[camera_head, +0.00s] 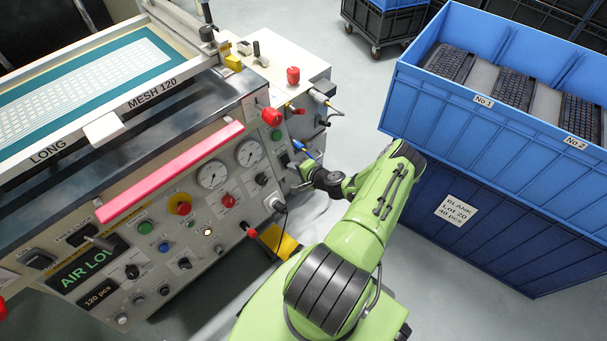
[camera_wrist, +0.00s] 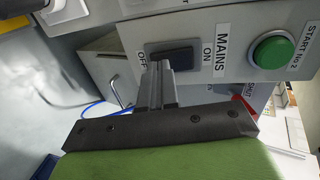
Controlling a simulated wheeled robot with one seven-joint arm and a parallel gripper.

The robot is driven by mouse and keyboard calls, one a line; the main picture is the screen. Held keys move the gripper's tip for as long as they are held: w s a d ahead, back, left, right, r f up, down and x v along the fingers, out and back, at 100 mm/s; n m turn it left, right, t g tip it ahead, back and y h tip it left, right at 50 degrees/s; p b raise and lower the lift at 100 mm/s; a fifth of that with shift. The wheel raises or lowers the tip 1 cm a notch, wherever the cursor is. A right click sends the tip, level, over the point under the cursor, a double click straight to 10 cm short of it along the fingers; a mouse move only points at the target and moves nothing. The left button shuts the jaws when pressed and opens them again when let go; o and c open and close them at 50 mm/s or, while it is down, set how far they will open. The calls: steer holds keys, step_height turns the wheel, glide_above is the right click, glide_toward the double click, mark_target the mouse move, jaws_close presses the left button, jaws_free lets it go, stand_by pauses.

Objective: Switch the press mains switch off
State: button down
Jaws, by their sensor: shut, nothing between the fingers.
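The mains switch is a dark rocker (camera_wrist: 171,57) on the grey press panel, between the labels OFF on its left and ON on its right in the wrist view. Which side of the rocker is pressed in, I cannot tell. In the head view it is a small black switch (camera_head: 284,160) at the panel's right end. My gripper (camera_wrist: 159,68) is shut and empty. Its fingertips lie in front of the rocker's lower edge, nearer the OFF end. Whether they touch it, I cannot tell. In the head view the fingertips are too small to make out clearly.
A green START No 2 button (camera_wrist: 271,50) sits beside the switch; it also shows in the head view (camera_head: 276,134). A silver handle (camera_wrist: 118,94) is at left in the wrist view. A blue crate (camera_head: 500,115) with keyboards stands right of my arm.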

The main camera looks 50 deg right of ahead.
steer(key=shift+w+f, duration=0.1)
steer(key=shift+w, duration=0.2)
stand_by(0.4)
steer(key=shift+r+p, duration=0.65)
steer(key=shift+r, duration=0.15)
steer(key=shift+d+f, duration=0.1)
